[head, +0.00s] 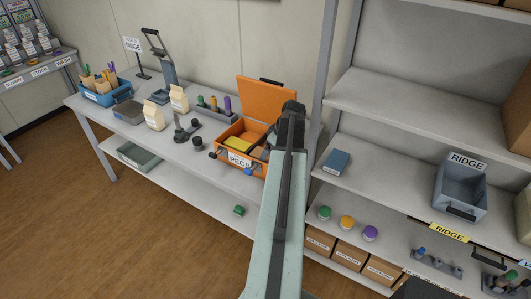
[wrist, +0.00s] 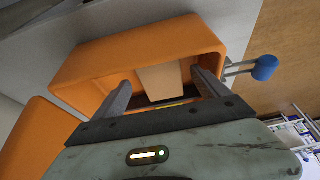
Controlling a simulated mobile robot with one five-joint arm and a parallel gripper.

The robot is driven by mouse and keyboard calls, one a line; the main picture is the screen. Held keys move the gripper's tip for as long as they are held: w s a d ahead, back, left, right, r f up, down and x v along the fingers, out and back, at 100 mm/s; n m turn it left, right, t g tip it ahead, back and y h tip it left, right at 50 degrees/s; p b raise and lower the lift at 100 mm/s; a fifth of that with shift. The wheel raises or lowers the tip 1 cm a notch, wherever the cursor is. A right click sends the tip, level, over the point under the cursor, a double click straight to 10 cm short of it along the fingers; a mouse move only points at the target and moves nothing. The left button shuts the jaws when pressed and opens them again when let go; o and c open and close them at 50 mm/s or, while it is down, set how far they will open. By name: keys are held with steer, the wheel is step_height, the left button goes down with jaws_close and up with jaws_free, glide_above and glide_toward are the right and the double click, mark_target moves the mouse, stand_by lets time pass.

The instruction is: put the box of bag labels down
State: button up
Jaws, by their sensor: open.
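A tan box, seemingly the box of bag labels (wrist: 162,82), lies inside the orange case in the wrist view. In the head view a tan piece (head: 258,153) shows in the case beside a yellow block (head: 238,144). The orange case (head: 226,166) stands on the bench with its lid (head: 266,98) raised; its wall also fills much of the wrist view (wrist: 130,55). My gripper (wrist: 161,78) is open over the case, with the tan box between its fingers and visible gaps on both sides. In the head view my arm hides the case's right side.
Paper bags (head: 154,115), a tool stand (head: 182,131) and a blue tub (head: 103,95) occupy the bench. A blue knob (wrist: 265,67) sticks out beside the case.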

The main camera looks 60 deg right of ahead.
steer(key=p+v, duration=0.6)
steer(key=v, duration=0.3)
steer(key=shift+p, duration=0.4)
steer(key=shift+w, duration=0.1)
steer(key=w+a+f+g+y, duration=0.1)
steer(key=w+a, duration=0.8)
steer(key=a, duration=0.3)
steer(key=w+a+g, duration=0.1)
steer(key=w+a, duration=0.8)
steer(key=a, duration=0.3)
steer(key=w+a+g+h, duration=0.1)
steer(key=w+a+g, duration=0.1)
steer(key=a, duration=3.3)
steer(key=shift+w+a+f+g, duration=0.3)
steer(key=shift+w+f, duration=0.15)
steer(key=shift+w, duration=0.25)
